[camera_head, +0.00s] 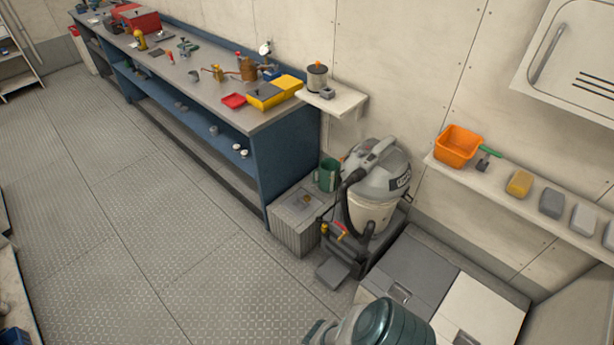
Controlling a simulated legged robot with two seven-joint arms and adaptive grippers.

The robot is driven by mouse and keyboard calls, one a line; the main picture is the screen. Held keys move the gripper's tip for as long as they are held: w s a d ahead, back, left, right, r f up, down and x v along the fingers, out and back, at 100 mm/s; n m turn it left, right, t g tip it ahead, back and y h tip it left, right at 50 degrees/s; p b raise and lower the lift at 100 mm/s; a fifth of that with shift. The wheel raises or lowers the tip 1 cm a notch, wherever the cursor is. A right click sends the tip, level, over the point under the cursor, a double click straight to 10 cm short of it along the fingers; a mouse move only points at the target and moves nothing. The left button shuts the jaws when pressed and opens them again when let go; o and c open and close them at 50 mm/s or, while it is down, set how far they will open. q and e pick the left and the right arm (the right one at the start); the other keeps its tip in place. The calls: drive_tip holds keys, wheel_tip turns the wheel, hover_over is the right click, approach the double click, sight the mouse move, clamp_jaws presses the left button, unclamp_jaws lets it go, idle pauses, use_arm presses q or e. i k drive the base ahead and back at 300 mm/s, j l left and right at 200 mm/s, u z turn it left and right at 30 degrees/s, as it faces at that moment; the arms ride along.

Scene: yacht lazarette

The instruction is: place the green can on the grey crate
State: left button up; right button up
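A dark green can (328,175) stands upright between the blue workbench and the vacuum cleaner. It shows at the back right corner of a grey crate (294,238). Its lower part meets the crate's top in the picture, and I cannot tell for sure whether it rests on the crate or stands just behind it. The crate has ribbed sides and stands on the floor at the end of the workbench. A small brownish thing lies on its top. Neither of my grippers is in view.
A grey vacuum cleaner (378,180) stands right of the crate. A blue workbench (285,160) with tools and yellow bins runs along the wall. The metal floor (150,230) at left is clear.

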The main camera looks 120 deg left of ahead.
sight(330, 271)
drive_tip(key=u, duration=3.7)
drive_tip(key=z, duration=0.4)
drive_tip(key=i+j+z, duration=0.2)
drive_tip(key=z, duration=0.15)
drive_tip(key=i+j+z, duration=0.15)
drive_tip(key=j+z, duration=0.25)
drive_tip(key=i+j+z, duration=0.1)
drive_tip(key=j+z, duration=0.25)
drive_tip(key=j, duration=0.15)
